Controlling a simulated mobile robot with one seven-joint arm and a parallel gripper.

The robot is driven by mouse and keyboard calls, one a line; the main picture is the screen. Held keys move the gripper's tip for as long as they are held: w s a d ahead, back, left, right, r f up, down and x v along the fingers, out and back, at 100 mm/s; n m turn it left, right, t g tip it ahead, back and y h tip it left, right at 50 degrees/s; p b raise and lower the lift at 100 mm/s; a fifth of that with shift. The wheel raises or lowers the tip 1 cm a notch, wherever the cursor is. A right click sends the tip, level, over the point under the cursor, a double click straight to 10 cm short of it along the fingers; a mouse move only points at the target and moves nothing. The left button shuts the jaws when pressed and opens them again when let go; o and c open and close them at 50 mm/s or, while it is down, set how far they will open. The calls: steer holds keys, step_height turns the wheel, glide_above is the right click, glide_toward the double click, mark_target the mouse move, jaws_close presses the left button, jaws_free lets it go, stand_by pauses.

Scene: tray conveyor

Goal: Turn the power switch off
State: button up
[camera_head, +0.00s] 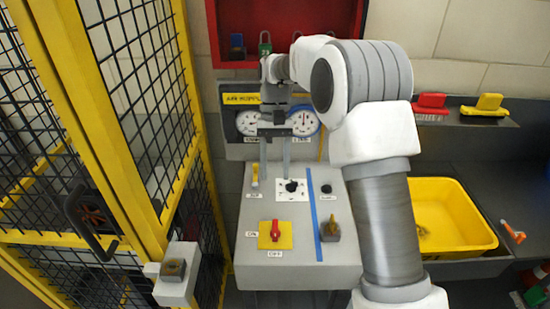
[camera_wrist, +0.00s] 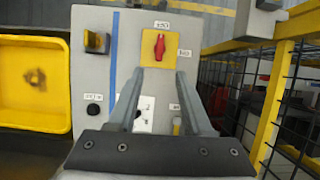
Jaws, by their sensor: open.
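The power switch is a red rotary handle (camera_head: 275,231) on a yellow square plate on the grey control panel (camera_head: 300,272). An ON label is left of the plate and an OFF label is below it in the head view. The handle also shows in the wrist view (camera_wrist: 159,48), lying roughly along the ON-OFF plate's upright direction; which end points is unclear. My gripper (camera_head: 274,177) is open and empty, fingers pointing down above the rear of the panel. In the wrist view its fingertips (camera_wrist: 159,73) appear either side of the line to the handle, apart from it.
Gauges (camera_head: 248,123) stand behind. A yellow-framed mesh fence (camera_head: 105,130) borders the left; a yellow bin (camera_head: 460,205) is right.

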steer(key=shift+v, duration=1.35)
steer(key=s+d+r+t, duration=0.5)
steer(key=s+d+r, duration=0.2)
steer(key=s+r, duration=0.4)
steer(key=s+d+f+t, duration=0.1)
steer(key=s+d+t, duration=0.1)
steer(key=s, duration=0.5)
steer(key=s+d+f+t, duration=0.1)
steer(key=s+d+t, duration=0.2)
steer(key=s, duration=0.5)
steer(key=shift+d, duration=0.15)
